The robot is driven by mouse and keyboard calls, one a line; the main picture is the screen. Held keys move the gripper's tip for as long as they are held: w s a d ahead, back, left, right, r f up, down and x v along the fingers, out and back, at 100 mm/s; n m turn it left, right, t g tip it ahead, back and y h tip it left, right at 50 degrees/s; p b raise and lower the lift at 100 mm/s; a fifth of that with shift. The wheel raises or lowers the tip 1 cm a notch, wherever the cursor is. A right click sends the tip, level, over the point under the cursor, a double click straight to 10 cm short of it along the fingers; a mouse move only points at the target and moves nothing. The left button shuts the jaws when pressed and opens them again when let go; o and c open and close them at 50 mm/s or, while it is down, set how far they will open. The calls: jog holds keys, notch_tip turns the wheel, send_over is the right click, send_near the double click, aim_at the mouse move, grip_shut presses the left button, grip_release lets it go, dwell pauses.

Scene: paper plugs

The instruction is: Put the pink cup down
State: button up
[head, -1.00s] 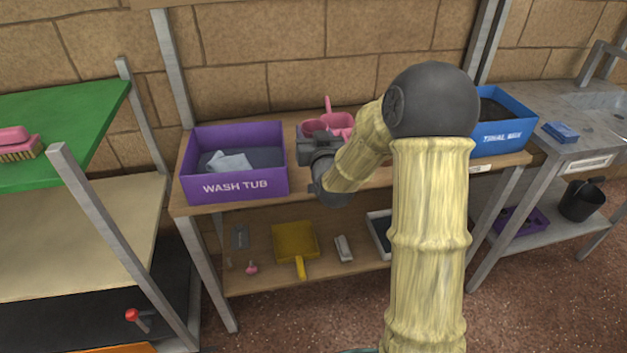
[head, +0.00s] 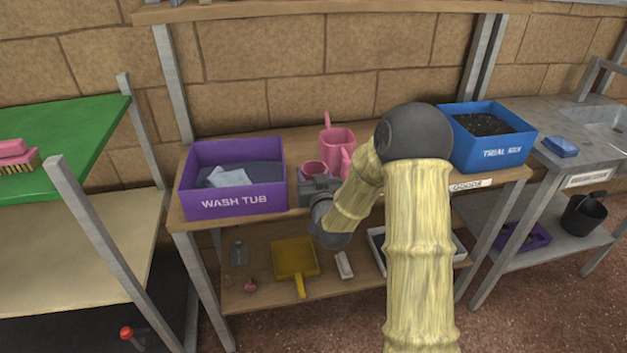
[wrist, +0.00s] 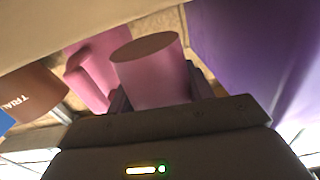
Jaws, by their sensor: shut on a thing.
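The pink cup (head: 314,168) is at the middle of the wooden bench, right of the purple wash tub (head: 235,203). My gripper (head: 318,182) is shut on it; in the head view the gripper hides its lower part. In the wrist view the cup (wrist: 152,75) sits between my two fingers (wrist: 158,92), with a brownish round end facing the camera. I cannot tell whether the cup touches the bench top.
A pink watering can (head: 336,139) stands just behind the cup. The blue trial box (head: 487,150) stands at the bench's right. A brown object with a "TRIAL" label (wrist: 28,95) shows in the wrist view.

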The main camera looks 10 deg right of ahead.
jog(key=shift+f, duration=0.85)
jog(key=shift+f+b, duration=0.15)
jog(key=shift+b, duration=0.15)
jog(key=o, duration=1)
jog(key=shift+w, duration=0.1)
jog(key=shift+p, duration=0.4)
